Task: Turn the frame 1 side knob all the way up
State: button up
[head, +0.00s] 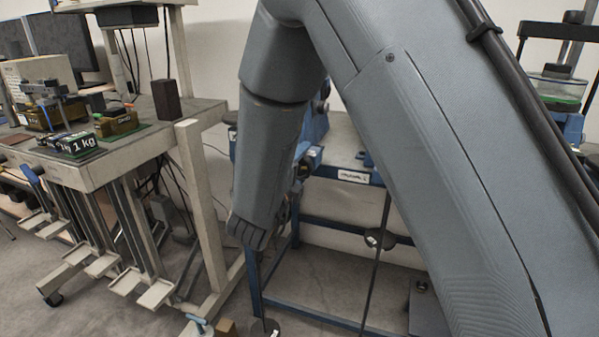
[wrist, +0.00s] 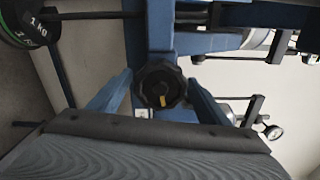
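The side knob (wrist: 160,84) is dark, round and lobed with a yellow mark near its lower edge. It sits on a blue frame post (wrist: 160,25) in the wrist view. My gripper (wrist: 160,78) is open, with one blue finger on each side of the knob. The fingertips are close to the knob's edges; I cannot tell whether they touch. In the head view the blue frame (head: 335,172) stands behind my arm, with a white label too small to read.
A black 1 kg weight (wrist: 30,22) is on a bar at the wrist view's upper left. A bench (head: 120,160) with weights and instruments stands at the left of the head view. Hanging rods and blue rails are close to my arm. Some grey floor is open at lower left.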

jog(key=shift+s+a, duration=0.15)
jog(key=shift+a, duration=0.1)
jog(key=shift+s+a, duration=0.1)
jog(key=shift+s, duration=0.15)
jog(key=p+v, duration=0.1)
jog(key=v, duration=0.4)
jog(key=shift+s, duration=0.25)
